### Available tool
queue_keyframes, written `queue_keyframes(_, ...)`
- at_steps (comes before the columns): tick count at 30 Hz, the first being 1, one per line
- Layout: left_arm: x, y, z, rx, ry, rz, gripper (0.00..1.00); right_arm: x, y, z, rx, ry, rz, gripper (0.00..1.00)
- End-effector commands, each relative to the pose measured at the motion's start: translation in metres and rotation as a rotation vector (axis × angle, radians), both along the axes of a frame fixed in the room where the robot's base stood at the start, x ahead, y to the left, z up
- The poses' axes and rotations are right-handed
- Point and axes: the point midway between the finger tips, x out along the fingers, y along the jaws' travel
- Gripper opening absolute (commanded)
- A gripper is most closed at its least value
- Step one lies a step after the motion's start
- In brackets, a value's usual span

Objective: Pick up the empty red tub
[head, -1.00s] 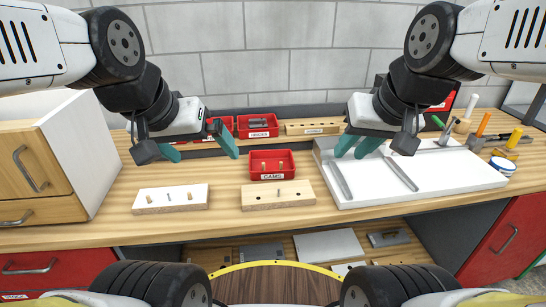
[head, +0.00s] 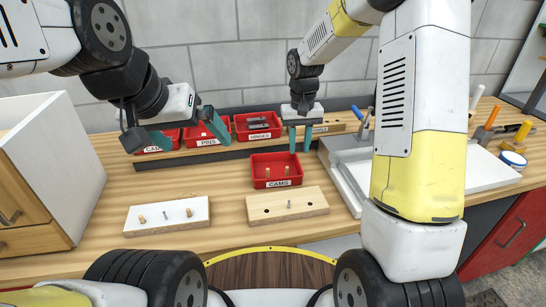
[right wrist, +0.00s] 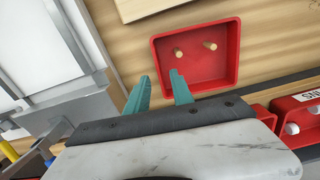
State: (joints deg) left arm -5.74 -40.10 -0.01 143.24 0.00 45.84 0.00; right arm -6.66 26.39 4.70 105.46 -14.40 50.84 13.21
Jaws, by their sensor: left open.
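The red tub labelled CAMS (head: 279,163) stands on the bench behind the two drilled boards. Two small wooden pegs show inside it, so it does not look empty; it also shows in the right wrist view (right wrist: 192,67). My right gripper (head: 300,150) is open over the tub's far right corner, pointing down. In the right wrist view its teal fingers (right wrist: 158,88) are apart with nothing between them, one overlapping the tub's corner. Whether it touches the rim I cannot tell. My left gripper (head: 188,138) is open and empty at the back left.
A white board (head: 150,226) and a wooden board (head: 262,212), with pegs, lie in front. More red tubs (head: 258,134) stand on the back ledge, with a wooden block (head: 328,127) beside them. A white panel (head: 480,160) with metal bars is at right.

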Motion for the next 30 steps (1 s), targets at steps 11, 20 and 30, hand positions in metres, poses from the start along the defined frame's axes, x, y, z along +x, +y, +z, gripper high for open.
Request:
queue_keyframes(11, 0.0, 0.0, 0.0, 0.0, 0.0, 0.0, 1.0, 0.004, -0.002, -0.045, -0.001, 0.005, 0.0, 0.28)
queue_keyframes(20, 0.0, 0.0, 0.0, 0.0, 0.0, 0.0, 1.0, 0.006, -0.003, -0.077, 0.0, 0.002, 0.0, 0.28)
queue_keyframes(30, 0.0, 0.0, 0.0, 0.0, 0.0, 0.0, 1.0, 0.006, -0.002, -0.077, 0.0, 0.001, 0.0, 0.03)
